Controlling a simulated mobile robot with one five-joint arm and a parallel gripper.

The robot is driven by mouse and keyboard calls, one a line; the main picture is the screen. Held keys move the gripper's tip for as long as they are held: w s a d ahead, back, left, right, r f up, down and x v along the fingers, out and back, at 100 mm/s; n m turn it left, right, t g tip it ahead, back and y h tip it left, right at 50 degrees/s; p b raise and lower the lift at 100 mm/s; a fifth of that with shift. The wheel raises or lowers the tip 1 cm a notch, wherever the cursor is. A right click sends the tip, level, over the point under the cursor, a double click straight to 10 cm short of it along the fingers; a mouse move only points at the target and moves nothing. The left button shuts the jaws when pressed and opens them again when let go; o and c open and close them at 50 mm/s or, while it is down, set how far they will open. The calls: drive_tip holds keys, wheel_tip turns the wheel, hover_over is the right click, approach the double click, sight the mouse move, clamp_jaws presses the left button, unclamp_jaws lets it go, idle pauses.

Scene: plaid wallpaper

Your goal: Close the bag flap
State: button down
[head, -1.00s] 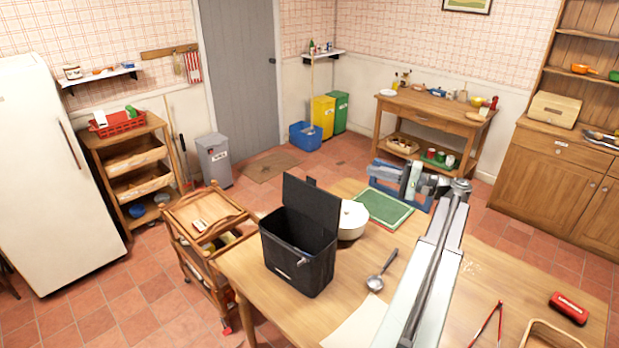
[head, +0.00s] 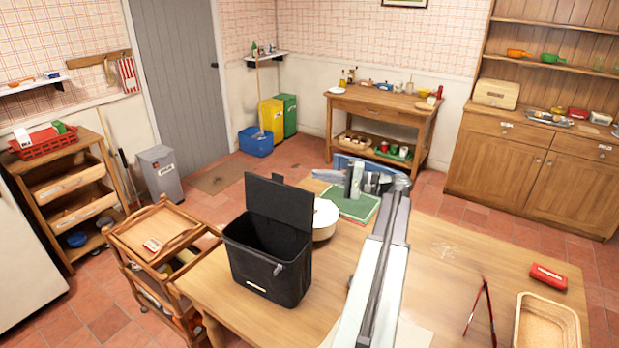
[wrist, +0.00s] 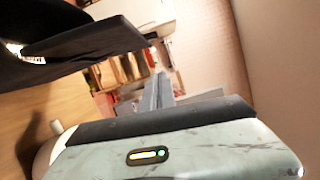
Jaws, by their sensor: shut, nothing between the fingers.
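The black bag (head: 262,270) stands upright on the wooden table, left of my arm in the head view. Its flap (head: 281,200) stands up at the back, and the dark inside shows. In the wrist view, a dark panel that looks like the flap (wrist: 85,45) crosses the upper left. My gripper (wrist: 160,80) is shut and empty, apart from that panel and to its right. In the head view my arm reaches past the bag's right side; its end is hard to separate from the grey items behind.
A pale pot (head: 325,220) stands close behind the bag's right side. A green mat (head: 352,205) and a blue rack (head: 343,162) lie farther back. A wooden trolley (head: 160,235) stands left.

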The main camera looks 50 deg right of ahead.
drive_tip(key=w+a, duration=0.6)
drive_tip(key=a, duration=0.1)
drive_tip(key=shift+w+r, duration=0.3)
drive_tip(key=shift+a+p, duration=0.1)
drive_tip(key=shift+p, duration=0.25)
